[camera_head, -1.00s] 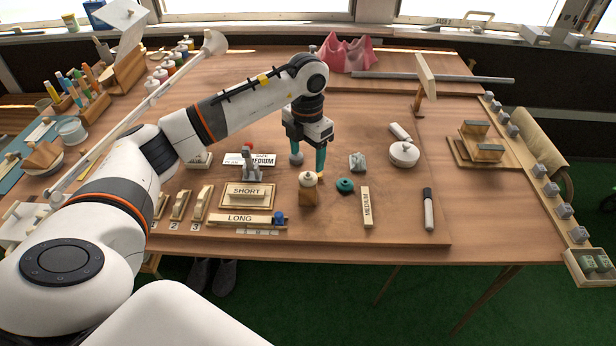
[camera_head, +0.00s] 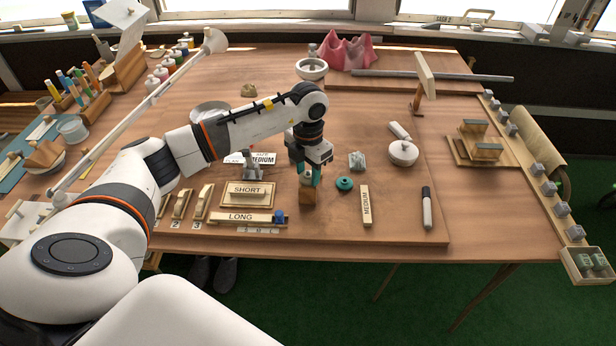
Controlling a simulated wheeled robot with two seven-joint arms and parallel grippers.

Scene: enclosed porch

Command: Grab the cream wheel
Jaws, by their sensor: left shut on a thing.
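The cream wheel (camera_head: 307,181) sits at the top of a small wooden block (camera_head: 307,196) near the front middle of the table, in the head view. My left gripper (camera_head: 308,174) points down over it. Its teal fingertips are closed on the wheel's sides, and the gripper hides much of the wheel. I cannot tell whether the wheel is still touching the block. My right gripper is not in view.
A teal ring-like piece (camera_head: 345,184) lies close to the right, with a MEDIUM strip (camera_head: 365,205) beyond it. The SHORT block (camera_head: 247,190) and LONG strip (camera_head: 240,218) lie to the left. A round white lidded piece (camera_head: 403,153) stands farther right. Bare table lies right of the marker (camera_head: 426,208).

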